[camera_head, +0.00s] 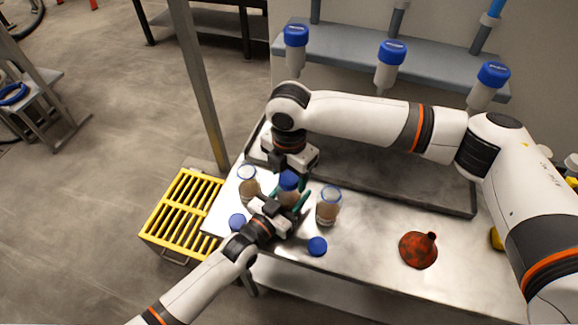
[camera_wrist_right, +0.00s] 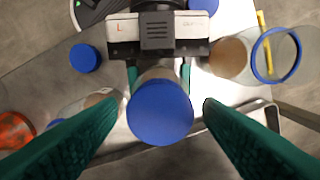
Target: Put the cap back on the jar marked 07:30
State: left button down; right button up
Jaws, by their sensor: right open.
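Three jars with brown contents stand near the table's left end. The middle jar (camera_head: 288,198) has a blue cap (camera_head: 289,181) on its top; the cap also shows in the right wrist view (camera_wrist_right: 160,112). I cannot tell how firmly it sits. My left gripper (camera_head: 286,208) is closed around the middle jar's body, a finger on each side. My right gripper (camera_head: 292,176) is above; its open green fingers lie either side of the cap, apart from it. The left jar (camera_head: 249,190) and right jar (camera_head: 328,209) are uncapped. No 07:30 marking is readable.
Two loose blue caps lie on the table, one at left (camera_head: 237,221) and one at the front (camera_head: 317,246). A red-brown funnel (camera_head: 418,250) is to the right. A metal tray (camera_head: 400,185) lies behind. A yellow slatted rack (camera_head: 183,213) stands left of the table.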

jog(key=c, duration=1)
jog(key=m, duration=0.4)
jog(key=shift+m, duration=0.4)
jog(key=o, duration=1.1)
jog(key=shift+c, duration=0.2)
jog(key=shift+r, duration=2.3)
jog(key=shift+c, duration=0.3)
